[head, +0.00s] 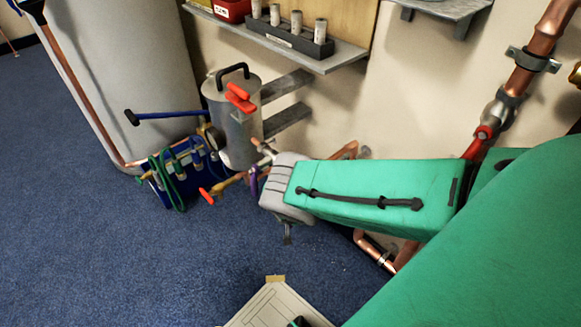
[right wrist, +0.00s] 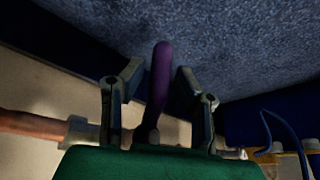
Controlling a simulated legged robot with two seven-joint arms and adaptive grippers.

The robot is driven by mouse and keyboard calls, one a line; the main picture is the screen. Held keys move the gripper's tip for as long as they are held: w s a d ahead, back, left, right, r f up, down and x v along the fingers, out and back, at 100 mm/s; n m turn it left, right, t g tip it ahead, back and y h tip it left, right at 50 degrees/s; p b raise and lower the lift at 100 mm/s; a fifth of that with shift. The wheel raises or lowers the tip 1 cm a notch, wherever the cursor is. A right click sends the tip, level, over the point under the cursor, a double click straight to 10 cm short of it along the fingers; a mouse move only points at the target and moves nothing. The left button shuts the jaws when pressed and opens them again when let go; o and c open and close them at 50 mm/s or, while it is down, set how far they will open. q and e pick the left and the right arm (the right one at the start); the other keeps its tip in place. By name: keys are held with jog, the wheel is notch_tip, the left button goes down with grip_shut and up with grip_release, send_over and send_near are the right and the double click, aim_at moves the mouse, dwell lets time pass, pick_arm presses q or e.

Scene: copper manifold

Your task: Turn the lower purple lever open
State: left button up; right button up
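The purple lever (right wrist: 160,82) stands up between the two fingers of my right gripper (right wrist: 159,75) in the right wrist view. The fingers are apart, with a gap visible on each side of the lever. In the head view a small part of the purple lever (head: 254,182) shows just left of my grey right wrist, which hides much of the valve and pipe around it. The copper pipe (right wrist: 30,123) and its fitting run beside the lever's base in the right wrist view. My left gripper is not in view.
A grey metal canister (head: 233,120) with a red lever (head: 240,98) stands above the pipework. Another red-handled valve (head: 207,196) is lower left. A blue rack with hoses (head: 178,178) and a large grey tank (head: 130,70) are left.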

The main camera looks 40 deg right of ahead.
grip_shut()
jog(key=shift+a, duration=0.1)
jog(key=shift+s+r+g, duration=0.1)
jog(key=shift+s+g, duration=0.15)
jog(key=shift+g, duration=0.4)
jog(key=shift+s+g, duration=0.25)
jog(key=shift+g, duration=0.4)
jog(key=shift+o, duration=2.4)
grip_release()
